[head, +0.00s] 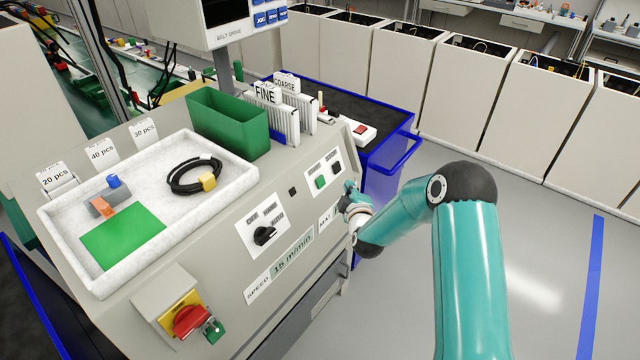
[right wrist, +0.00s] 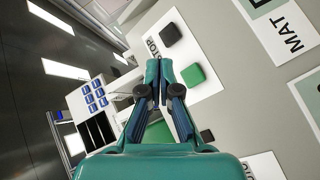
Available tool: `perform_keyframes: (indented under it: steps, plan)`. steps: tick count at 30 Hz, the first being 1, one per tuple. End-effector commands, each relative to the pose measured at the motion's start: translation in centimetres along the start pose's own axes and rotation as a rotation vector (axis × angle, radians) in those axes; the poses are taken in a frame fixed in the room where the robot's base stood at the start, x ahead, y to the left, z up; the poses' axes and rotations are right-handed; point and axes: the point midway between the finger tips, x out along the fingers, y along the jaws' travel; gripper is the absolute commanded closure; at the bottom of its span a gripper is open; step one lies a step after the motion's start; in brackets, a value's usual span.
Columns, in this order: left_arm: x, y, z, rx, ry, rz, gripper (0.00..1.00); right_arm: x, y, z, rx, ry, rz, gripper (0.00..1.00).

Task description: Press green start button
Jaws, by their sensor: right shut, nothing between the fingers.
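The green start button (head: 320,182) is a small square on a white plate at the right end of the sloped panel; it also shows in the right wrist view (right wrist: 193,75). A dark button (head: 336,167) sits beside it on the same plate, near the word STOP in the right wrist view (right wrist: 170,33). My right gripper (head: 351,187) is at the panel's right edge, to the right of the green button. In the right wrist view its shut, empty fingertips (right wrist: 158,64) appear left of the green button; I cannot tell whether they touch anything. My left gripper is out of view.
A black rotary knob (head: 264,235) and a red switch (head: 190,320) are on the same panel. A white tray (head: 75,228) and a green bin (head: 228,122) stand on top. A blue-edged cart (head: 398,150) is behind my right gripper. Floor at right is clear.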

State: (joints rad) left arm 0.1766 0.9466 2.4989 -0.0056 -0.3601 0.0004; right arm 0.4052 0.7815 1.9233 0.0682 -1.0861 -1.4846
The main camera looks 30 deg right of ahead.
Motion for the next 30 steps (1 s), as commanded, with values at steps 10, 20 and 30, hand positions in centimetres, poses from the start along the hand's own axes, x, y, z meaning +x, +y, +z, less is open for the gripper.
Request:
perform_keyframes:
  steps: [10, 20, 30]
  plan:
    - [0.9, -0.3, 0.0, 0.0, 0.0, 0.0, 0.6, 3.3, -2.8, -2.3, 0.0, 0.002, 0.001, 1.0]
    - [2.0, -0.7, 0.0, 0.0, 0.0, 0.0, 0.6, 4.7, -3.5, -3.5, 0.001, 0.001, 0.0, 1.0]
    - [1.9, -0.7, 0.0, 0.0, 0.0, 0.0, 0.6, 4.7, -3.5, -3.6, 0.001, 0.002, -0.001, 1.0]
